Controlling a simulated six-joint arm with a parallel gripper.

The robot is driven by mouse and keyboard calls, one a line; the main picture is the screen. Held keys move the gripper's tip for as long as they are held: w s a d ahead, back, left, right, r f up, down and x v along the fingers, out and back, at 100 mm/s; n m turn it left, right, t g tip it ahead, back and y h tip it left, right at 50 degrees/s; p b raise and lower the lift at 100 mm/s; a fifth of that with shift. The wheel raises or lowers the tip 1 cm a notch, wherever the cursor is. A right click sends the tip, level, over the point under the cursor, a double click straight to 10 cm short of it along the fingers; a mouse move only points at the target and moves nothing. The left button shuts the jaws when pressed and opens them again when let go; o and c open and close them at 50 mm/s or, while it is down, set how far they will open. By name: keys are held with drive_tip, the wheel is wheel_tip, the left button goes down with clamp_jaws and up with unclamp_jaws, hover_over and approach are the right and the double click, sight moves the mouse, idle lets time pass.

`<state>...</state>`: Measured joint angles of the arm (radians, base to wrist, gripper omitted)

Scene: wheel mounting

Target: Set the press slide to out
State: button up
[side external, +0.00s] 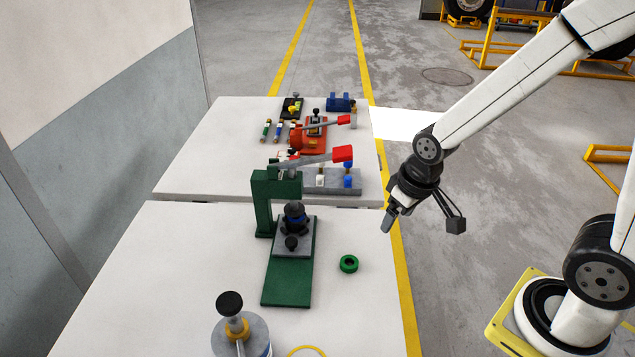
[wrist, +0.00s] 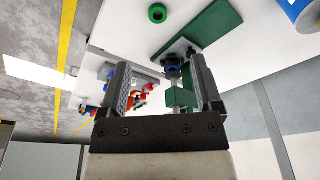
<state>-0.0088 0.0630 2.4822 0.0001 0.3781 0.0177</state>
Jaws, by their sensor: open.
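The green press (side external: 264,205) stands on the near table, with a red-tipped lever (side external: 342,154) at its top. Its slide, a grey plate (side external: 291,248) with a small black knob (side external: 292,243) at its front, sits at the rear of the green base (side external: 287,283), by the press frame. The front of the base is bare. A black and blue part stands on the slide. The press frame (wrist: 181,98) and slide plate (wrist: 178,48) also show in the wrist view, between and beyond the fingers. My gripper (side external: 424,222) is open, empty and raised right of the press, apart from it.
A green ring (side external: 349,263) lies right of the base. A grey cylinder with a black-knobbed post (side external: 240,335) and a yellow ring (side external: 307,352) are at the front. A grey block with blue parts (side external: 332,181) and an orange fixture (side external: 313,137) stand behind.

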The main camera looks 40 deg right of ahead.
drive_tip(key=w+a+f+g, duration=0.1)
drive_tip(key=w+f, duration=0.1)
drive_tip(key=w, duration=0.5)
drive_tip(key=w+a+f, duration=0.1)
drive_tip(key=w+a, duration=0.1)
drive_tip(key=w, duration=0.4)
drive_tip(key=m+g, duration=0.1)
drive_tip(key=m, duration=0.1)
approach(291, 241)
drive_tip(key=shift+s+d, duration=0.1)
drive_tip(key=shift+d, duration=0.2)
drive_tip(key=shift+w+a+f+g, duration=0.3)
drive_tip(key=shift+w+f, duration=0.1)
drive_tip(key=shift+f, duration=0.2)
drive_tip(key=shift+f, duration=0.1)
drive_tip(key=shift+f, duration=3.75)
clamp_jaws()
